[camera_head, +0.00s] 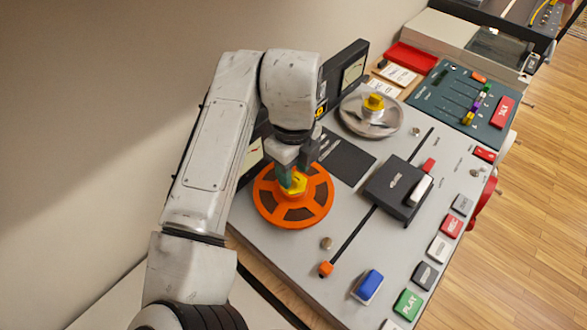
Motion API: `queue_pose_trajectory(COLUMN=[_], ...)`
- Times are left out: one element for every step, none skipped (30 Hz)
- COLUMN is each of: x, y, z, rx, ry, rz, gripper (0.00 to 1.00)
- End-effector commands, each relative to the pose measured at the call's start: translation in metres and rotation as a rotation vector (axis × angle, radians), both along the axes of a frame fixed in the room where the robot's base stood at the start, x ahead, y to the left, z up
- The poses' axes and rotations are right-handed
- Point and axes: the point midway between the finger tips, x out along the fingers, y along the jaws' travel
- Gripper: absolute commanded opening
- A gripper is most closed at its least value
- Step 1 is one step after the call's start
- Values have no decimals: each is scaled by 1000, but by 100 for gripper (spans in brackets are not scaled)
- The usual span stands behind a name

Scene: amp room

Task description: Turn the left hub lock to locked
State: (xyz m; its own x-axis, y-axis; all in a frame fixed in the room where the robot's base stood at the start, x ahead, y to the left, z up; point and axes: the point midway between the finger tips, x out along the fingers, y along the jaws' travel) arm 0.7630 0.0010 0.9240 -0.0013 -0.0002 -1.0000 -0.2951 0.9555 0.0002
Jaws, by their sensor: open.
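The left hub lock is a yellow knob (295,184) at the centre of an orange reel (291,217) on the tape deck. My gripper (291,178) is right over this knob, with its teal-tipped fingers pointing down at it. The jaws are open, and the fingers partly hide the knob. I cannot tell whether the fingers touch it or which way the knob is turned. A second yellow hub knob (374,102) sits on the silver reel (354,122) farther back on the deck.
The grey deck top (310,255) carries a dark head block (394,188), an orange-tipped lever (326,268) and a blue switch (368,284). Coloured buttons, including green PLAY (408,304), line the right edge. Upright meters (352,70) stand behind the reels. A slider panel (465,95) is at the back right.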

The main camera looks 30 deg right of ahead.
Motion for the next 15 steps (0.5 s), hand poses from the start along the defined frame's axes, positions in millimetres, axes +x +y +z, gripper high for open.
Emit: queue_pose_trajectory(x=[1,1,1,1,1,1,1,1,1,1,1,1,1,1,1], y=[0,0,0,0,0,0,0,0,0,0,-1,0,0,0,0], z=[9,14,22,28,34,42,48,53,61,66,71,76,80,83,87], rx=[0,1,1,0,1,1,1,0,1,1,0,1,0,0,0], ry=[-4,-5,-4,-4,-5,-5,-5,-4,-5,-5,-4,-4,-4,-3,-2], rz=[-2,-2,-3,-2,-2,-2,-2,-2,-2,-3,-3,-1,-1,-1,-1], gripper=[45,45,45,45,45,45,45,45,45,45,45,45,45,45,45])
